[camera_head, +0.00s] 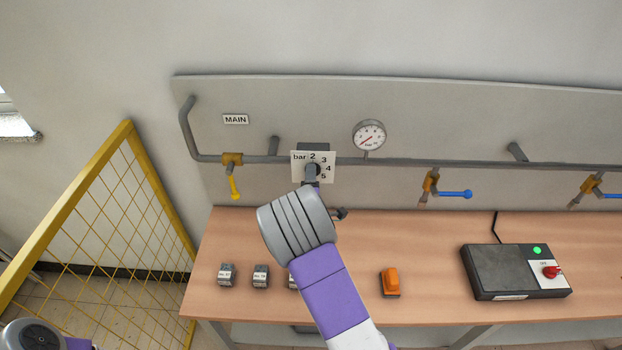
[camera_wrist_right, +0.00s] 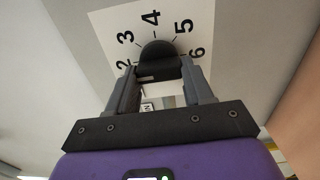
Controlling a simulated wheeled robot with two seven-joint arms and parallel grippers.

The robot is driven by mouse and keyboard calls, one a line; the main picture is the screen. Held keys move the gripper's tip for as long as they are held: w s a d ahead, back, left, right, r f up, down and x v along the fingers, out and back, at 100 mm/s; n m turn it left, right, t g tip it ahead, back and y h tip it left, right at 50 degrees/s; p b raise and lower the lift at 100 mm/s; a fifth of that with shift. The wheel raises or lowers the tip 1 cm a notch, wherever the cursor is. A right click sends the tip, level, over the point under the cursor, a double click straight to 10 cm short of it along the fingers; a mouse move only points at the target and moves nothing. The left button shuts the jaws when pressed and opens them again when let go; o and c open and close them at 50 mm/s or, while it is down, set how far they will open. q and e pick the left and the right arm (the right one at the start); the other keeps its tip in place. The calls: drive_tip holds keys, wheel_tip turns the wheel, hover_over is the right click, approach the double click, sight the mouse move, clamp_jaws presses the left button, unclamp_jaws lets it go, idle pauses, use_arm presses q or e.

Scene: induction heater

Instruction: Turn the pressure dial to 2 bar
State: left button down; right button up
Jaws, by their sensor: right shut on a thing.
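The pressure dial's white plate (camera_head: 327,174), marked "bar" with numbers around the knob, sits on the pipe of the grey panel. The wrist view shows the plate (camera_wrist_right: 109,20) with 2 to 6 around a black knob (camera_wrist_right: 157,55). My right gripper (camera_head: 312,182) is at the knob, mostly hidden behind my wrist in the head view. In the wrist view its fingers (camera_wrist_right: 158,78) are shut on the knob from both sides. Which number the knob points at I cannot tell. A round gauge (camera_head: 369,136) with a red needle is right of the dial. My left gripper is not in view.
A yellow-handled valve (camera_head: 234,187) is left of the dial; blue-handled valves (camera_head: 455,194) are right. The wooden table (camera_head: 430,290) below holds small blocks (camera_head: 261,276), an orange switch (camera_head: 390,281) and a black box (camera_head: 507,272). A yellow mesh fence (camera_head: 64,211) stands left.

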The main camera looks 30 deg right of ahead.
drive_tip(key=o, duration=1)
drive_tip(key=shift+o, duration=0.2)
drive_tip(key=b+v, duration=0.1)
drive_tip(key=v, duration=0.6)
drive_tip(key=shift+s, duration=0.3)
drive_tip(key=shift+a, duration=0.1)
